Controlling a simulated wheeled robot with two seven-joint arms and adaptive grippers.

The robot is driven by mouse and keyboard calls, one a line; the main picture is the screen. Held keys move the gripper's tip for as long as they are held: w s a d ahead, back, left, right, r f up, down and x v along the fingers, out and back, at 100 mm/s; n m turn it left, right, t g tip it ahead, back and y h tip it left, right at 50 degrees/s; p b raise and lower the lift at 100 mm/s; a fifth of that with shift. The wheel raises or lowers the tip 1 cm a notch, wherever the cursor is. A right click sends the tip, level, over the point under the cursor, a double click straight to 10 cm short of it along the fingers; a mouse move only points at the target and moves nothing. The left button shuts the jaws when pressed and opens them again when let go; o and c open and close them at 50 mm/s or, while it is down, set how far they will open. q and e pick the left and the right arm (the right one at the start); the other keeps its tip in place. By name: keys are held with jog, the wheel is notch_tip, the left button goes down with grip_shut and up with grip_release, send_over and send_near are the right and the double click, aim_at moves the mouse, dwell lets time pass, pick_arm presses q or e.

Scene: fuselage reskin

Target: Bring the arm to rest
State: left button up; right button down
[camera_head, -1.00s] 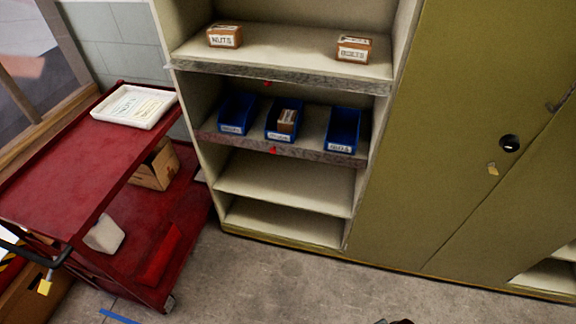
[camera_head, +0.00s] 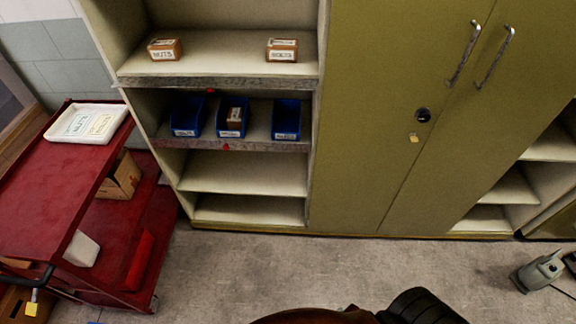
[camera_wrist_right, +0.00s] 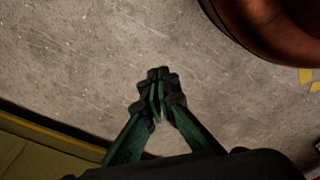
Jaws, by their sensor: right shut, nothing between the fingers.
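My right gripper (camera_wrist_right: 158,78) shows in the right wrist view, with its dark green fingers drawn together at the tips and nothing between them. It hangs over bare concrete floor (camera_wrist_right: 80,60), clear of any object. In the head view neither gripper can be made out. My left gripper is in neither view.
A shelf unit holds blue bins (camera_head: 286,119) and small boxes labelled nuts (camera_head: 164,49) and bolts (camera_head: 282,50). Olive cabinet doors (camera_head: 365,120) stand right of it. A red cart (camera_head: 50,190) with a white tray (camera_head: 88,123) is at left. Grey equipment (camera_head: 538,271) sits on the floor at right.

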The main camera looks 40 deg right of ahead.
pick_arm(q)
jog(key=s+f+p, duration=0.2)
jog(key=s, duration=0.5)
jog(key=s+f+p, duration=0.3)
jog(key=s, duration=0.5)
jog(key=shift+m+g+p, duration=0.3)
jog(key=shift+p, duration=0.05)
pick_arm(e)
jog(key=s+f, duration=0.2)
jog(key=s, duration=0.5)
jog(key=s+f, duration=0.3)
jog(key=s, duration=0.5)
jog(key=shift+s+n+g, duration=0.15)
jog(key=shift+n+g, duration=0.15)
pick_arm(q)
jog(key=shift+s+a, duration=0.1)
pick_arm(e)
jog(key=shift+d, duration=0.1)
